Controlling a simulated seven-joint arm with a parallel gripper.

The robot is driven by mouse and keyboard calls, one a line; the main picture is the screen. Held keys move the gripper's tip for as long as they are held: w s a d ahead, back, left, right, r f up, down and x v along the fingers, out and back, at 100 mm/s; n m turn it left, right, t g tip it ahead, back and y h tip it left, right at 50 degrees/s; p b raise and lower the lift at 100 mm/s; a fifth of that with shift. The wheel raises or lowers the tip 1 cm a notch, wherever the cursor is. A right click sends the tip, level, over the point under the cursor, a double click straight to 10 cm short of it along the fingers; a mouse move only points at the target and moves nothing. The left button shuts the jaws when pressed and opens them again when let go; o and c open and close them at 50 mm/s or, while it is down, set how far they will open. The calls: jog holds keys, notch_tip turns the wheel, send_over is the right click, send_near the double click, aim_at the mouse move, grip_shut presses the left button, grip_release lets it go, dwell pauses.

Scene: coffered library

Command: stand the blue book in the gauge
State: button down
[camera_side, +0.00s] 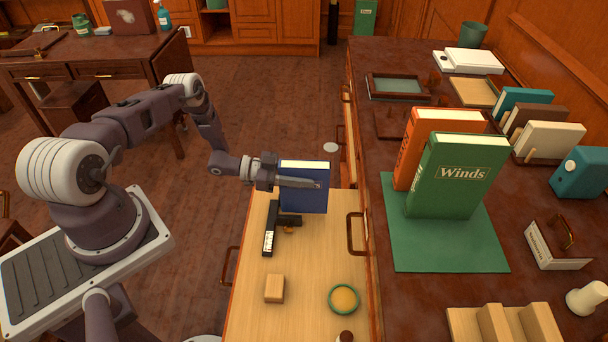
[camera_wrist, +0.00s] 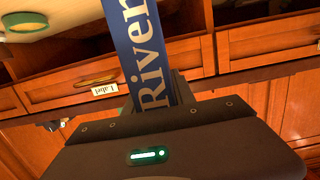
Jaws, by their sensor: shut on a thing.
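The blue book (camera_side: 303,199) stands upright above the back end of the pale pull-out board, its pale page edges on top. My gripper (camera_side: 314,184) is shut on it, a finger lying across its near face. In the wrist view the blue book's spine (camera_wrist: 146,55) reads "River" and runs out of the top of the frame. A black L-shaped piece with pale marks (camera_side: 269,240) lies on the board just below the book in the side view; I cannot tell for sure that it is the gauge. Whether the book's lower edge touches anything is unclear.
On the board (camera_side: 302,315) are a wooden block (camera_side: 274,289) and a green-rimmed round dish (camera_side: 344,299). On the desk right of it, an orange book (camera_side: 422,135) and a green "Winds" book (camera_side: 455,176) stand on a green mat (camera_side: 440,250). A stepped wooden piece (camera_side: 470,325) sits lower right.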

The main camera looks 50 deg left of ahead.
jog(key=shift+f, duration=1.95)
dwell(1.1)
jog(key=c, duration=1)
grip_release()
jog(key=shift+o, duration=0.2)
jog(key=shift+r, duration=3)
